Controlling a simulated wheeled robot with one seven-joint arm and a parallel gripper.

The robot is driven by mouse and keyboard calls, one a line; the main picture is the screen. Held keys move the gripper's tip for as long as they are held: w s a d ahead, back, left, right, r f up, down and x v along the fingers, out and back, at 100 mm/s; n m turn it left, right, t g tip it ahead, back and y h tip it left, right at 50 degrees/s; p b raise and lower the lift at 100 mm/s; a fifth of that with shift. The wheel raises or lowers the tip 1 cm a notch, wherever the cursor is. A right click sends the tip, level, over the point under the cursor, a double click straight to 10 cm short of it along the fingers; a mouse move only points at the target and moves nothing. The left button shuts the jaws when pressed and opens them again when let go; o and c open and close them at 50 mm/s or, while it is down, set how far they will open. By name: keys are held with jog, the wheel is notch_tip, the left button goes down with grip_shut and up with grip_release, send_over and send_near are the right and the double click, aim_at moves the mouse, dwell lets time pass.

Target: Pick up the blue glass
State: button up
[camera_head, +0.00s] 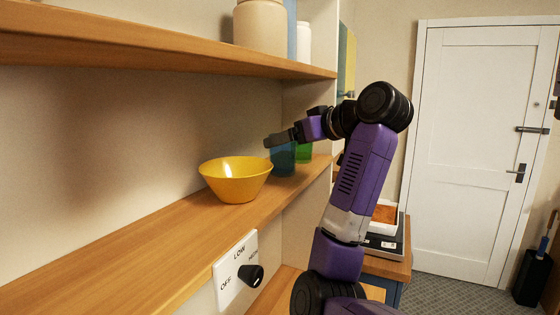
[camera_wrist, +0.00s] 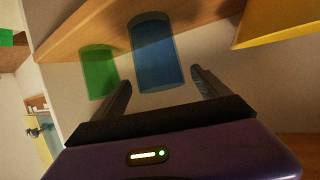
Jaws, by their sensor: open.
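The blue glass (camera_head: 283,161) stands on the lower wooden shelf, to the right of the yellow bowl and partly hidden by my gripper in the head view. It also shows in the wrist view (camera_wrist: 156,55), ahead of the fingers and roughly between their lines. My gripper (camera_wrist: 160,82) is open and empty, with its two dark fingers spread wide. In the head view my gripper (camera_head: 272,141) is at the height of the upper part of the glass. I cannot tell whether a finger touches the glass.
A green glass (camera_head: 304,151) stands close by the blue one, and also shows in the wrist view (camera_wrist: 99,73). The yellow bowl (camera_head: 236,181) is on the near side of the blue glass. An upper shelf (camera_head: 150,45) with jars hangs above. The lower shelf (camera_head: 130,250) is clear at the front left.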

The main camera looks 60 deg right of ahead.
jog(key=p+x, duration=0.2)
jog(key=x, duration=0.2)
jog(key=shift+w, duration=0.3)
jog(key=shift+w+d+f, duration=0.2)
jog(key=shift+w+f, duration=0.05)
jog(key=shift+w, duration=0.2)
jog(key=c, duration=1.7)
